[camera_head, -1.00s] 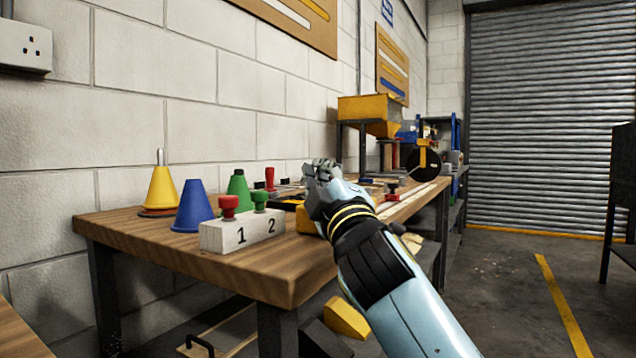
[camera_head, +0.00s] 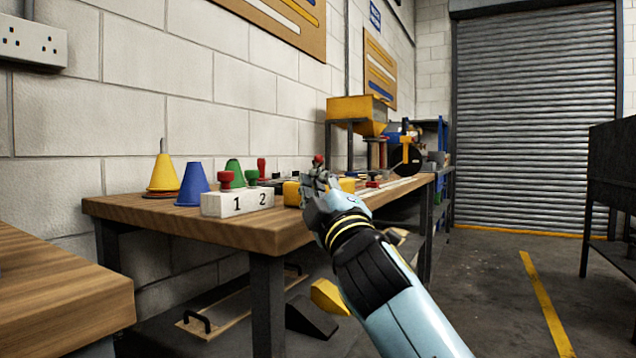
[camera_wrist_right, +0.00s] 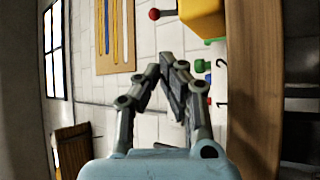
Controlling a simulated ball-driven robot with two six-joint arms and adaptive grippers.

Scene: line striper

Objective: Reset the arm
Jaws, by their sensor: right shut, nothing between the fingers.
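My right arm comes in from the lower right of the head view, light blue with black and yellow bands. Its gripper (camera_head: 318,180) shows in front of the workbench (camera_head: 270,232), near the front edge of its top. In the right wrist view the fingers (camera_wrist_right: 168,72) come together at the tips with nothing between them. Behind the fingers there are the wall and, to the right, the bench edge. My left gripper is not in view.
A white block marked 1 and 2 (camera_head: 236,202), a blue cone (camera_head: 193,186) and a yellow cone (camera_head: 163,174) stand on the bench. A yellow hopper (camera_head: 357,114) stands farther back. A second wooden top (camera_head: 60,290) is at lower left.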

